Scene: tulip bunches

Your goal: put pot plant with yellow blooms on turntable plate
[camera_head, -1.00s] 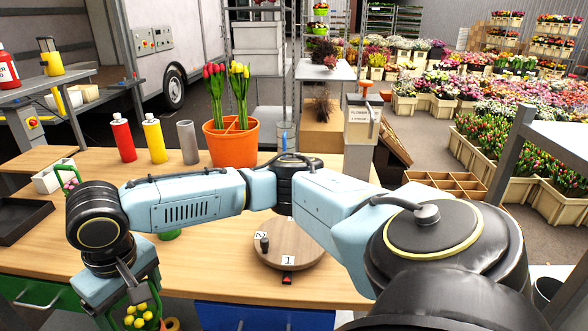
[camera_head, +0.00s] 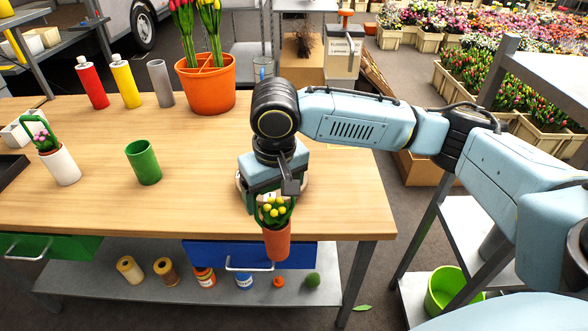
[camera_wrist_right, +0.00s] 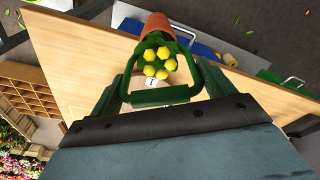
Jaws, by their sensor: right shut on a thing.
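The pot plant with yellow blooms (camera_head: 277,241) has an orange-brown pot and a green handle. My right gripper (camera_head: 271,196) is shut on it, and the plant hangs at the table's front edge in the head view. In the right wrist view the yellow blooms (camera_wrist_right: 160,62) show beyond the gripper (camera_wrist_right: 162,96), with the green handle between the fingers. The turntable plate (camera_head: 303,187) is mostly hidden behind my right gripper; only a bit of its rim shows. A white card marked 1 (camera_wrist_right: 151,83) shows below the blooms. My left gripper is out of view.
A green cup (camera_head: 143,162), a potted plant with pink blooms (camera_head: 61,160) and several bottles stand on the left of the wooden table (camera_head: 205,190). An orange pot of tulips (camera_head: 207,88) stands at the back. A blue drawer (camera_head: 215,253) is below the front edge.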

